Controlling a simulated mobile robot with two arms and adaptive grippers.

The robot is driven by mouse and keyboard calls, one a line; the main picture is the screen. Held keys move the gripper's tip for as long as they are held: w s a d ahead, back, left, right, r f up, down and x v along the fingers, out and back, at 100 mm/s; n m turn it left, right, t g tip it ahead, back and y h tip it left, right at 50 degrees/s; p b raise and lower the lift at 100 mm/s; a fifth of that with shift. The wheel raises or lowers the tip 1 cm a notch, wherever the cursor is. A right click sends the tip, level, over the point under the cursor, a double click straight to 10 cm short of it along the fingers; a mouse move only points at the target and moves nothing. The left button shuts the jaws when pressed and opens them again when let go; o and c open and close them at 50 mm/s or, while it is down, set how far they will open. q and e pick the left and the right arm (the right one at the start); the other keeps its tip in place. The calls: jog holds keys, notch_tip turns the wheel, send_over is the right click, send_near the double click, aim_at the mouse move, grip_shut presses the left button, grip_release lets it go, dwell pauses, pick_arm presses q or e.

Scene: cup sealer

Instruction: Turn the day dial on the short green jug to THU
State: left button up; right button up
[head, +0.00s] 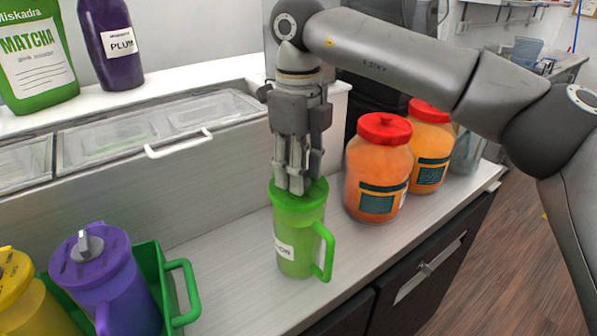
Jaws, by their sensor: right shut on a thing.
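The short green jug (300,246) stands upright on the steel counter, with its handle toward the right and a white label partly visible at the left. My right gripper (297,186) points straight down onto the jug's green lid (313,197). Its fingers are closed together at the middle of the lid, shut on the dial. The dial itself and its day marks are hidden by the fingers, so the set day cannot be read. My left gripper is not in view.
A purple jug (110,285) with a grey dial sits in a green carrier (182,292) at lower left, beside a yellow jug (25,295). Orange red-lidded jars (378,165) stand close right of the green jug. Lidded bins (150,130) are behind. Counter between carrier and jug is clear.

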jog(key=shift+f+m, duration=0.15)
jog(key=shift+m, duration=1.15)
jog(key=shift+b, duration=0.3)
jog(key=o, duration=1)
jog(key=shift+o, duration=0.2)
jog(key=shift+r, duration=0.25)
notch_tip(320, 180, up, 12)
jog(key=shift+f, duration=0.25)
jog(key=shift+f, duration=0.1)
